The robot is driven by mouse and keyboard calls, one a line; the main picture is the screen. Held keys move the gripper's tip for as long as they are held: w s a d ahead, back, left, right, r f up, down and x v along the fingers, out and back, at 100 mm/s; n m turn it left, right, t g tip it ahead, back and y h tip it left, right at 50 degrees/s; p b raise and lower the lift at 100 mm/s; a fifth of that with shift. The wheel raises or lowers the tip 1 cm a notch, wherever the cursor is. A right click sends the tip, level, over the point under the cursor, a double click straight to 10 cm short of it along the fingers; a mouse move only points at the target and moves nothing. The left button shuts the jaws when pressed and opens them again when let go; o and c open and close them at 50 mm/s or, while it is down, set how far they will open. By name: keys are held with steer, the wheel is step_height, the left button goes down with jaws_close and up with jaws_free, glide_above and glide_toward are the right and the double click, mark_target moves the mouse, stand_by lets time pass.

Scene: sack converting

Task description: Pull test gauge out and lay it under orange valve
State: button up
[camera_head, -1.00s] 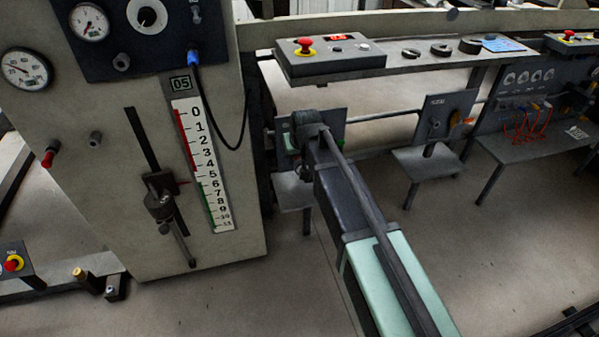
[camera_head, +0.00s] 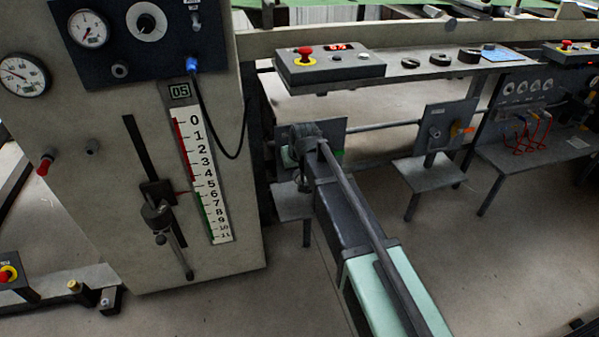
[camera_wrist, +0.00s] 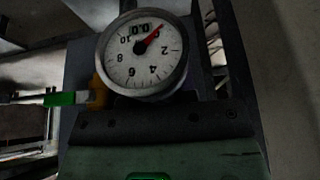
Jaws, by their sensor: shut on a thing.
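My gripper (camera_head: 303,180) is at the small stand with the left upright plate (camera_head: 333,130), close above its shelf. The test gauge (camera_wrist: 143,55) is a round white dial with a silver rim and a red needle, large and near in the wrist view. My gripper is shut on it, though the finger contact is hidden. A brass fitting with a green handle (camera_wrist: 60,99) is beside the gauge in the wrist view. The orange valve (camera_head: 468,130) shows as a small orange handle on the middle upright plate, above a grey shelf (camera_head: 430,171). The gauge is hidden behind my arm in the head view.
The middle shelf looks clear. A horizontal pipe (camera_head: 385,126) runs between the two plates. A long ledge with a control box (camera_head: 330,70) lies above the stands. A tall cabinet (camera_head: 100,215) stands at left. A bench with red cables (camera_head: 535,150) is at right.

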steer(key=shift+s, duration=0.1)
jaws_close()
steer(key=shift+s+d, duration=0.25)
steer(key=shift+s, duration=0.45)
steer(key=shift+s+d, duration=0.2)
steer(key=shift+s, duration=0.55)
steer(key=shift+s+d, duration=0.25)
steer(key=shift+s, duration=0.45)
